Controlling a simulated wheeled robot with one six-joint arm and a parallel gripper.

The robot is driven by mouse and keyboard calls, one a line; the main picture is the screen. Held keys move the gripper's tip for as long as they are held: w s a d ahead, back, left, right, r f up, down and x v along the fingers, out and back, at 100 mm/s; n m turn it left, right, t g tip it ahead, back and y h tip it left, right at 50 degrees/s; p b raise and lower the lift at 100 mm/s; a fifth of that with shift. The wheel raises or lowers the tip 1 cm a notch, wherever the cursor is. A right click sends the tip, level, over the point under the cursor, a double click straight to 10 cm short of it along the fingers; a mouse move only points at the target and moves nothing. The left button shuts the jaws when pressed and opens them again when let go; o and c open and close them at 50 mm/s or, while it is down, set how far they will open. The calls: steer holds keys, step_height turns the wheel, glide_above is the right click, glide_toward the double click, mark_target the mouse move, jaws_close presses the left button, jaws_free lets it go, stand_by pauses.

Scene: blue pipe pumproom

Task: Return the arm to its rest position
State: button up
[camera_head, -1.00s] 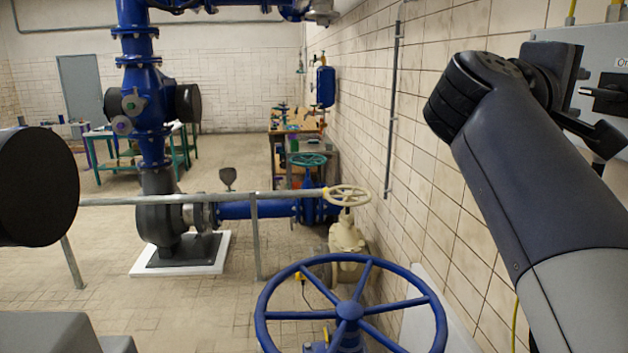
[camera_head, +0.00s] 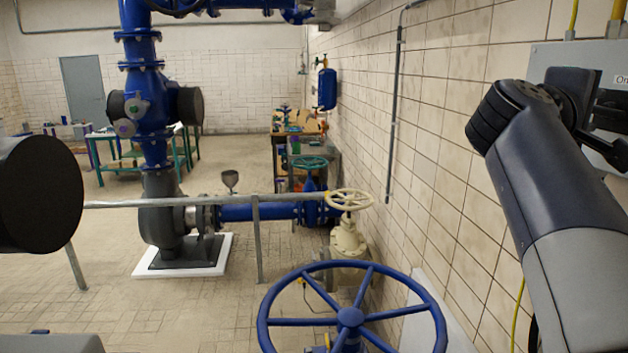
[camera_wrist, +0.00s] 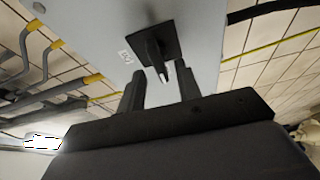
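My gripper (camera_head: 608,128) is at the upper right in the head view, in front of a grey wall box (camera_head: 562,52). In the wrist view my gripper (camera_wrist: 160,86) has its two black fingers apart, with nothing held between them. A black switch with a square plate (camera_wrist: 146,40) and a protruding handle is on the grey box (camera_wrist: 95,25), just beyond the fingers. The handle's tip shows in the gap between the fingers; I cannot tell whether they touch it. My arm is raised and bent along the right side of the head view.
A tiled wall (camera_head: 450,130) runs close along the right. A blue handwheel (camera_head: 350,317) stands low in front, with a cream valve wheel (camera_head: 349,199) behind it. A grey railing (camera_head: 258,240) crosses ahead of the pump (camera_head: 165,215).

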steer(key=shift+w+d+m+h+b, duration=0.15)
steer(key=shift+d+m+h+b, duration=0.2)
steer(key=shift+m+b, duration=0.5)
steer(key=shift+w+d+m+h+b, duration=0.15)
steer(key=shift+m+h+b, duration=0.3)
steer(key=shift+m, duration=0.85)
steer(key=shift+w+d+m+h+b, duration=0.1)
steer(key=shift+d+m+h+b, duration=0.4)
steer(key=shift+m, duration=0.55)
steer(key=shift+a, duration=0.2)
